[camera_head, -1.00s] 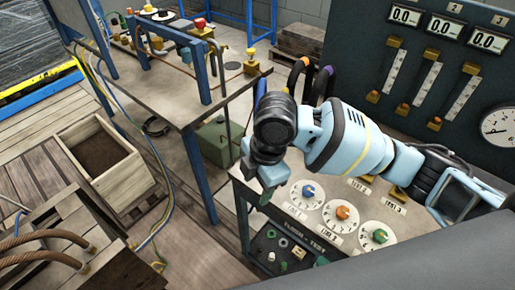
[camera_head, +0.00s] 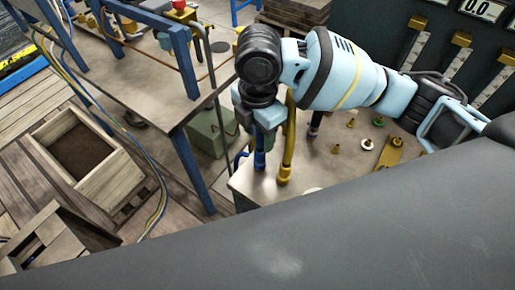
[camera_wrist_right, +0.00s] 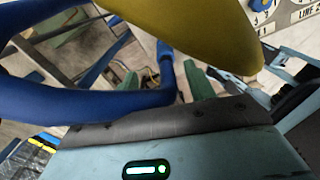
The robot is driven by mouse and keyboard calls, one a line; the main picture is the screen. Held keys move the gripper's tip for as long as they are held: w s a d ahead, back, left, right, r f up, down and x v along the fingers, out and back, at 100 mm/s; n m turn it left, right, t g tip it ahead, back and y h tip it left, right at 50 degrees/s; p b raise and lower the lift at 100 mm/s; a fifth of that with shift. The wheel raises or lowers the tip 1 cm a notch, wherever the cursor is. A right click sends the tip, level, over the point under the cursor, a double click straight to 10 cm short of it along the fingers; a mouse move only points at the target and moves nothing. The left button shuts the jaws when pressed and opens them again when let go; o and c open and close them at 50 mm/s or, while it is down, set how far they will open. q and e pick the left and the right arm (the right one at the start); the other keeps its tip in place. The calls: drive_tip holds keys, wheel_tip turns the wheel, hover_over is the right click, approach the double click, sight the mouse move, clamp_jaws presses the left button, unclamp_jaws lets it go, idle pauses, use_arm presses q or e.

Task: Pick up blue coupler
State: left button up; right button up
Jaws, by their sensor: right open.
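My right gripper (camera_head: 252,132) points down over the near corner of a pale bench in the head view. Just below it a blue coupler (camera_head: 259,160) stands upright, beside a yellow coupler (camera_head: 284,172) on its right. In the right wrist view, the blue coupler (camera_wrist_right: 165,70) shows between the two green fingers of the right gripper (camera_wrist_right: 165,82), which are apart. A blue hose (camera_wrist_right: 60,97) curves in from the left below it. The yellow hose (camera_wrist_right: 200,25) fills the upper middle, close to the camera. Whether the fingers touch the coupler cannot be told. My left gripper is not in view.
The pale bench (camera_head: 325,175) holds several small brass fittings (camera_head: 367,144) and a flat yellow piece (camera_head: 389,153). A workbench with blue legs (camera_head: 195,165) stands to the left. An open wooden box (camera_head: 112,170) and trailing cables lie on the floor. A gauge panel is at the upper right.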

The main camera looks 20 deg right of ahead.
sight(260, 154)
drive_tip(key=shift+s+f, duration=0.3)
drive_tip(key=shift+f, duration=0.3)
drive_tip(key=shift+w+f, duration=0.2)
drive_tip(key=shift+f, duration=0.55)
drive_tip(key=f, duration=0.4)
drive_tip(key=shift+s+d, duration=0.1)
drive_tip(key=shift+s, duration=0.25)
drive_tip(key=shift+f, duration=0.55)
drive_tip(key=shift+c, duration=0.2)
clamp_jaws()
